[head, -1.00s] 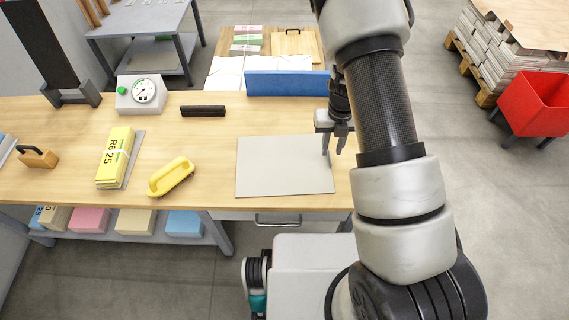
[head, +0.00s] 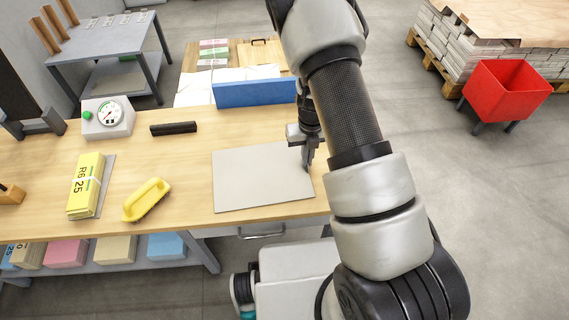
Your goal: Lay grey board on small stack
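The grey board (head: 258,178) lies flat on the wooden table near its front right edge. My gripper (head: 307,162) is at the board's right edge, pointing down. Its fingers overlap the edge in this view; I cannot tell whether they are closed on it. A small stack with a yellow top sheet marked "R6 25" (head: 84,188) and a white band stands on the table to the left. A grey sheet shows under the stack's right side.
A yellow brush (head: 147,200) lies between stack and board. A black bar (head: 173,128), a dial scale (head: 108,118) and a blue upright panel (head: 254,93) stand behind.

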